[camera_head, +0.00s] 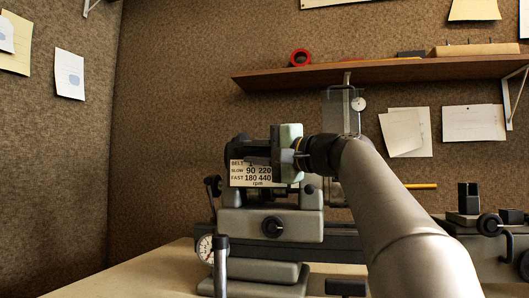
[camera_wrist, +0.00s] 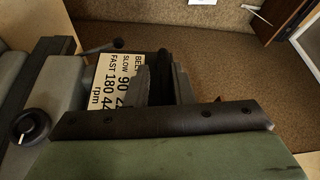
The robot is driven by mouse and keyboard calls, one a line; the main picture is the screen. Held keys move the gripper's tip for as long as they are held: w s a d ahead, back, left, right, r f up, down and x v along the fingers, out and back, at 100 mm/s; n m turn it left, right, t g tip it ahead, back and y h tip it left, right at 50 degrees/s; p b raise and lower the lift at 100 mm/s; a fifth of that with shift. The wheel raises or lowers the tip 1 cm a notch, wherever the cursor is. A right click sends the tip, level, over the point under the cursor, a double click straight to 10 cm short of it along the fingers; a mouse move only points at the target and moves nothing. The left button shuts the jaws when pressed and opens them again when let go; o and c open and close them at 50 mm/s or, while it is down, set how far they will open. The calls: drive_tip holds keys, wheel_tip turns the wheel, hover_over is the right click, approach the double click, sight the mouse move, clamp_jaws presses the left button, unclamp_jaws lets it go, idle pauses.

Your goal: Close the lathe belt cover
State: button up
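The lathe headstock (camera_head: 270,222) stands on the bench, with a white belt-speed label (camera_head: 240,178) on its upper front. A dark part at the top left of the headstock (camera_head: 238,148) appears to be the belt cover; my gripper hides much of it, and I cannot tell how far it is open. My gripper (camera_head: 256,150) points left, in front of that dark part and above the label. In the wrist view, the two fingertips (camera_wrist: 162,80) stand a little apart beside the label (camera_wrist: 113,82). Something dark shows behind the gap; contact cannot be made out.
A lever with a black knob (camera_head: 212,188) stands left of the headstock, and a dial gauge (camera_head: 205,247) sits below it. A post (camera_head: 221,262) rises at the front. More lathe parts (camera_head: 490,224) stand at the right. A shelf (camera_head: 380,72) hangs above.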

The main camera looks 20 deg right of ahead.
drive_tip(key=p+v, duration=0.1)
drive_tip(key=v, duration=1.6)
drive_tip(key=shift+d+p, duration=0.25)
drive_tip(key=shift+p, duration=0.1)
drive_tip(key=shift+s, duration=0.1)
drive_tip(key=w+a+f+n+g+h+p, duration=0.15)
drive_tip(key=a+f+g+h+p, duration=0.25)
drive_tip(key=a+f+g+p, duration=1.2)
drive_tip(key=s+f+n+h+p, duration=0.3)
drive_tip(key=s+n+p, duration=0.1)
drive_tip(key=s+p, duration=0.3)
drive_tip(key=s+d+f+n+h+p, duration=0.1)
drive_tip(key=s+f+n+h+p, duration=0.2)
drive_tip(key=s+p, duration=0.5)
drive_tip(key=shift+s+d+n+t+h+p, duration=0.3)
drive_tip(key=shift+s+n+t+p, duration=0.1)
drive_tip(key=shift+p, duration=1.55)
